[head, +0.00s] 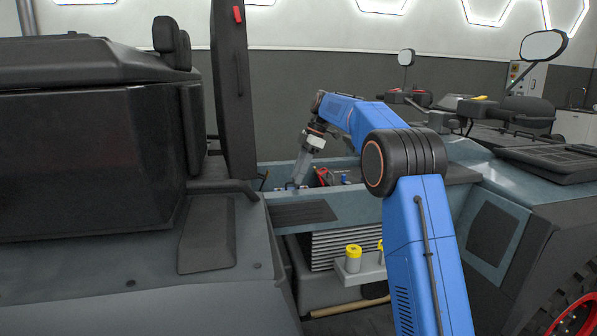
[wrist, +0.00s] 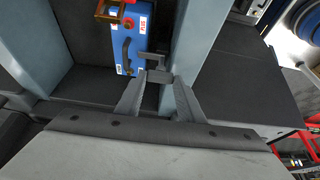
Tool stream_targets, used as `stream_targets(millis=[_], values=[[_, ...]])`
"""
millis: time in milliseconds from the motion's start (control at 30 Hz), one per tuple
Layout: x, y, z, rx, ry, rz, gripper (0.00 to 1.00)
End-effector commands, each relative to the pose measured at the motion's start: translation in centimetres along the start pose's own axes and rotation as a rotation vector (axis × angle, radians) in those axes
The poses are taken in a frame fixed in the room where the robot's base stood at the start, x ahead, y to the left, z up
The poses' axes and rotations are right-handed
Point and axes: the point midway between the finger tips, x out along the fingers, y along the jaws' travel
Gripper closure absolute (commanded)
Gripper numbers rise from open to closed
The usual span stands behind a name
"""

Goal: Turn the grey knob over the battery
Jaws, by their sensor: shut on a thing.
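The blue battery (wrist: 122,42) shows in the wrist view, upper middle, with a black handle on its face and white-and-red labels at its corners. The grey knob (wrist: 151,57) is a small grey piece beside the battery's lower right corner in that view. My gripper (wrist: 158,80) is shut on the knob, its two fingers converging there. In the head view my gripper (head: 297,184) reaches down into the open bay. The knob is too small and hidden there to make out.
The grey-blue bay wall (wrist: 200,50) runs close to the right of my fingers in the wrist view. An upright dark panel (head: 233,90) stands left of my gripper in the head view. A yellow-capped canister (head: 353,259) stands on a ledge below the bay.

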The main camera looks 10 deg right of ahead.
Motion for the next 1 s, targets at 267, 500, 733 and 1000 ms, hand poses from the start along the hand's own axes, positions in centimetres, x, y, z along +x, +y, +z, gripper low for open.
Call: stream_targets(millis=[267, 500, 733, 1000], values=[[-0.1, 0.1, 0.1, 0.000, -0.001, 0.003, 0.61], [-0.1, 0.0, 0.0, 0.000, -0.001, 0.002, 0.47], [-0.6, 0.1, 0.0, 0.000, 0.000, 0.002, 0.47], [-4.9, 0.2, 0.1, 0.001, -0.001, 0.005, 0.47]])
